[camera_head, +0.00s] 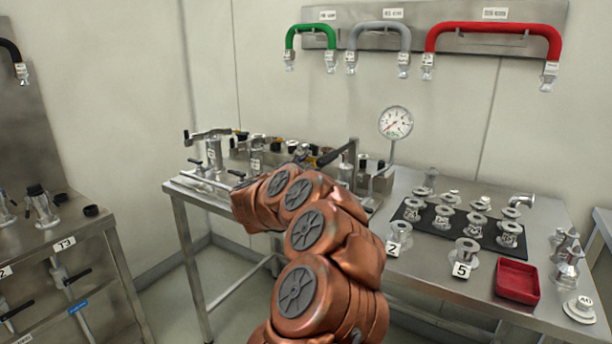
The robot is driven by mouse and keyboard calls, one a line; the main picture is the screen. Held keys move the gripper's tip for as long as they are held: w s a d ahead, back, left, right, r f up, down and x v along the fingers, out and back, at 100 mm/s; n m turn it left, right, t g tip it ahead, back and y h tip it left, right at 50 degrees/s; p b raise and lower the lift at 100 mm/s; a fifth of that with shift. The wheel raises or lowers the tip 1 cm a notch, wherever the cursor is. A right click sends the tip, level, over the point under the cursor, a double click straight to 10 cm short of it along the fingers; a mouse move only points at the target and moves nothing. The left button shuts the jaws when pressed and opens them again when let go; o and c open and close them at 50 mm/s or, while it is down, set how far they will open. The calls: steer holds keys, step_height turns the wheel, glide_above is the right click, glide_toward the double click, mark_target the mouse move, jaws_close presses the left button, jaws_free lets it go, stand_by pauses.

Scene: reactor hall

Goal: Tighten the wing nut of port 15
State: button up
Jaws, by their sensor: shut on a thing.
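My copper-coloured arm rises from the bottom middle and bends over the back table. My dark gripper (319,157) reaches in among the metal fittings at the back of that table, partly hidden by my arm. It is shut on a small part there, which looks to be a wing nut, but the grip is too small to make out. No label reading 15 is legible, so I cannot pick out port 15 for certain. Metal fittings with black knobs (256,155) stand to the left of my gripper.
A round pressure gauge (395,122) stands right of my gripper. A black mat (450,232) with several flanged fittings and a red tray (517,281) are on the right. Green (310,32), grey (378,28) and red (494,28) hoses hang on the wall. A side table (75,230) stands left.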

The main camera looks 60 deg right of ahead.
steer(key=m+b, duration=0.2)
steer(key=m, duration=0.1)
steer(key=m+b, duration=0.2)
steer(key=shift+w+f, duration=0.15)
steer(key=shift+f, duration=0.15)
steer(key=shift+r+m+b, duration=0.2)
steer(key=shift+m+b, duration=0.6)
steer(key=shift+m, duration=0.2)
steer(key=o, duration=1.1)
steer(key=shift+o, duration=0.2)
steer(key=a, duration=1.2)
steer(key=shift+s, duration=0.3)
